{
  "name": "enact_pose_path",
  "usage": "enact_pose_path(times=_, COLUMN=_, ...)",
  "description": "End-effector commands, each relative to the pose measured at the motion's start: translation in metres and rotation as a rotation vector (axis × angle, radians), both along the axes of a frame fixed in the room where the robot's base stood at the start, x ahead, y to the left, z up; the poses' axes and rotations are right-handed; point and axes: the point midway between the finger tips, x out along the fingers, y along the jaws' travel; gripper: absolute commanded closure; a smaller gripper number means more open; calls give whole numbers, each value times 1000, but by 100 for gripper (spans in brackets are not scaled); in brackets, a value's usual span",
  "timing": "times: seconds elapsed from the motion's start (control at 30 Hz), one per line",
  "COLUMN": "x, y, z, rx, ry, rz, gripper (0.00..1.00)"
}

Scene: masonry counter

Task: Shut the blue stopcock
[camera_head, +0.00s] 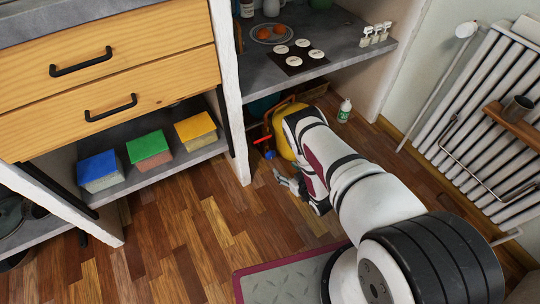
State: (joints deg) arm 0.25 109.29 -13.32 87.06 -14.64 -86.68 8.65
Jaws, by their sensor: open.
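The blue stopcock (270,154) is a small blue handle low in the opening under the right counter, close to the floor. A red handle (263,140) sits just above it. My gripper (280,178) is low over the wood floor, just below and right of the blue handle in the picture. Its fingers are open and appear empty, with a gap between them and the handle. The pipework behind the handles is small and partly hidden by my arm, so the handle's exact angle is hard to tell.
A yellow rounded object (280,138) stands partly behind my arm. A white wall end (232,130) borders the opening on the left. A green-labelled bottle (344,111) stands to the right, with a radiator (490,110) beyond. The floor (190,230) at left is clear.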

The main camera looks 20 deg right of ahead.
Motion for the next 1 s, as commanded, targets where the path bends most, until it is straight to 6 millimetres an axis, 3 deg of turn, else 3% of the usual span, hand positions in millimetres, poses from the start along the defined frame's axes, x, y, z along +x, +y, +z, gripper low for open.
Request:
enact_pose_path(times=0.6, x=99, y=27, z=-43, rx=0, ry=-2, rz=0, gripper=38)
enact_pose_path(times=1.0, x=115, y=31, z=-48, rx=0, ry=0, rz=-1, gripper=38)
